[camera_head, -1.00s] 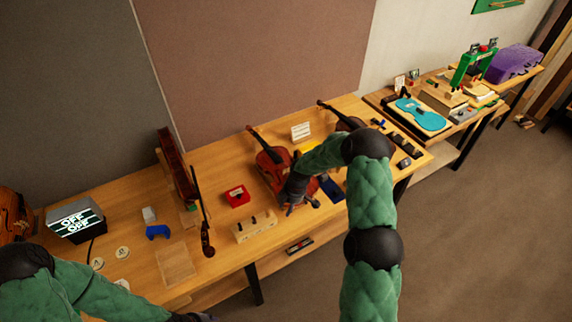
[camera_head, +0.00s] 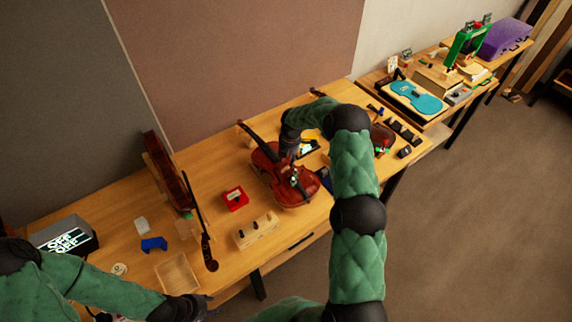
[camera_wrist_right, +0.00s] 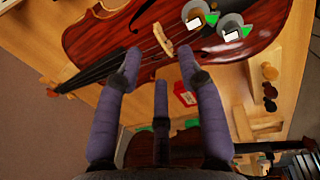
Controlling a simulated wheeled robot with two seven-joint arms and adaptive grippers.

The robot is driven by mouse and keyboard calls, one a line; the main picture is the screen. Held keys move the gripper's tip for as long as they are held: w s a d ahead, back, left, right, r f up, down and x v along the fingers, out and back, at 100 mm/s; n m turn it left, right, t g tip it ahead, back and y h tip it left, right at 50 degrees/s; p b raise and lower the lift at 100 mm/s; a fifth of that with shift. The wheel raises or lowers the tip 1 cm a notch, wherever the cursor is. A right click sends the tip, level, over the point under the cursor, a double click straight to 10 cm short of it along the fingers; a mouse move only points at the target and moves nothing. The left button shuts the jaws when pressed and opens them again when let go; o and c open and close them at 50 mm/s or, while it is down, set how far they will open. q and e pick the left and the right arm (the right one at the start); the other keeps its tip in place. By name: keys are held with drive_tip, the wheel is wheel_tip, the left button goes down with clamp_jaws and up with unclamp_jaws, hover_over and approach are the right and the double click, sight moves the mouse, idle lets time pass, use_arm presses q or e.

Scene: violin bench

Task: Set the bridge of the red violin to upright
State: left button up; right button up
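A red-brown violin (camera_head: 272,170) lies on the bench near the middle of the head view. In the right wrist view, its glossy red body (camera_wrist_right: 105,40) fills the upper part. The pale wooden bridge (camera_wrist_right: 163,39) sits among its strings and looks tilted, though its exact lean is hard to judge.
Two grey devices with green-and-white displays (camera_wrist_right: 216,23) sit beside the bridge. A red box (camera_head: 235,198) and a wooden peg block (camera_head: 256,231) stand left of the violin. The front-left bench has clear patches.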

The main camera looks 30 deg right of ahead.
sight(286, 169)
drive_tip(key=f, duration=0.4)
drive_tip(key=w+f, duration=0.1)
drive_tip(key=f, duration=0.1)
drive_tip(key=shift+f+p, duration=0.2)
drive_tip(key=shift+p, duration=0.2)
